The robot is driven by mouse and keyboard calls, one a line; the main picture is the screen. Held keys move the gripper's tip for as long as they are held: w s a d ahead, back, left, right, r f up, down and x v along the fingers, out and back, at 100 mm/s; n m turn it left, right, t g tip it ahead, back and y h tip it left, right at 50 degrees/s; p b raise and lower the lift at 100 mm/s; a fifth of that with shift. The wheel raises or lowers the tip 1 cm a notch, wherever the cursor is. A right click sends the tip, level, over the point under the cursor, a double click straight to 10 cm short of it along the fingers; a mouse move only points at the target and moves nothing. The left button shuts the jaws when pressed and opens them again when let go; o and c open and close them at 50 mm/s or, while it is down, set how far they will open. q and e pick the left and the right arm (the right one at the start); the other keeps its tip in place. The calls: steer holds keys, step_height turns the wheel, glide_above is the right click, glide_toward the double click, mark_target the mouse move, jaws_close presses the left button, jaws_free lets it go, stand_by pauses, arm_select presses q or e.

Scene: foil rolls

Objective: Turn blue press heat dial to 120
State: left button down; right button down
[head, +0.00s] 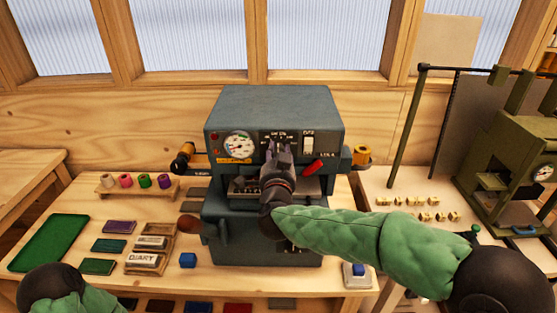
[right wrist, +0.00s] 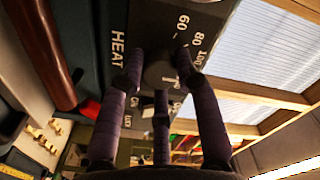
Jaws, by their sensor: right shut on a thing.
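The blue-grey press (head: 272,105) stands at the middle of the bench with its control panel facing me. My right gripper (head: 280,150) is in front of the panel and hides the heat dial in the head view. In the right wrist view the dark round heat dial (right wrist: 160,70) sits between the fingers of my right gripper (right wrist: 162,66), which is shut on it. The word HEAT and the numbers 60, 80 and 100 show around the dial. The number 120 and the dial's exact setting are not readable. My left gripper is out of view; part of my left arm shows at bottom left.
A round gauge (head: 238,146) is left of the dial, a white switch (head: 308,145) and red lever (head: 313,166) right. A green press (head: 515,175) stands right.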

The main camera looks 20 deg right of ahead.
steer(key=shift+a+f+m+b, duration=0.2)
steer(key=shift+f+m+b, duration=0.3)
steer(key=shift+m+b, duration=0.5)
steer(key=shift+m, duration=0.4)
steer(key=c, duration=0.9)
jaws_free()
steer(key=shift+r, duration=0.3)
steer(key=shift+s+r, duration=0.1)
steer(key=v, duration=1.1)
steer(key=shift+s, duration=0.4)
steer(key=shift+a, duration=0.1)
